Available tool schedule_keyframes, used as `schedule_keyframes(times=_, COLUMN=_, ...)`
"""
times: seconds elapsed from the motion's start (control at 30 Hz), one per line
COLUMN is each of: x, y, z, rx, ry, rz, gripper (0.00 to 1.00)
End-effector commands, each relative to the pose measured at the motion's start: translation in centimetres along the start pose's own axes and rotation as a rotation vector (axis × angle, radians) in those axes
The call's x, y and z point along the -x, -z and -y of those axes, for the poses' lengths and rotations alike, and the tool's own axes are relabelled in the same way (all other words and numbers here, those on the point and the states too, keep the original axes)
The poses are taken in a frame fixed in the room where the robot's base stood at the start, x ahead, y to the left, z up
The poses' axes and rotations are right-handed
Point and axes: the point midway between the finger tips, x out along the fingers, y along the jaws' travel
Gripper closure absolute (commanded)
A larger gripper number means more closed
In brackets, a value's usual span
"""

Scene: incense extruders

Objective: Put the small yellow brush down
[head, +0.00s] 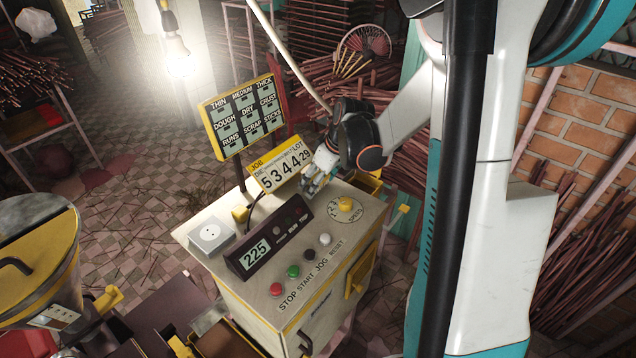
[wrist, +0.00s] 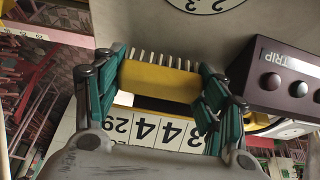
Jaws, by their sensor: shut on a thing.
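The small yellow brush (wrist: 160,82) is in the wrist view, a yellow block with a row of pale bristles on its upper side in the picture. My gripper (wrist: 158,92), with green finger pads, is shut on it, one finger at each end. In the head view my gripper (head: 318,182) is over the back part of the cream control cabinet (head: 215,260), just right of the number sign. I cannot make out the brush in the head view. Whether the brush touches the cabinet top, I cannot tell.
The cabinet top carries a display box (head: 268,238) reading 225, several push buttons, a yellow-knobbed speed dial (head: 345,204) and a white socket box (head: 211,235). The JOB/LOT number sign (head: 281,167) stands at its back edge. Bare top lies around the dial.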

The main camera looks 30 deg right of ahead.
Motion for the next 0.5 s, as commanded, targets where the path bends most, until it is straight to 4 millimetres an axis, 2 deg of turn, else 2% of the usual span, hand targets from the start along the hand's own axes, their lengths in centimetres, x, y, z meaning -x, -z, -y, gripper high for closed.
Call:
schedule_keyframes(times=0.07, x=-0.67, y=-0.26, z=-0.02, rx=0.0, ry=0.0, rz=0.0, gripper=0.69)
schedule_keyframes(times=0.5, x=-1.2, y=-0.5, z=0.0, rx=0.0, ry=0.0, rz=0.0, gripper=0.69)
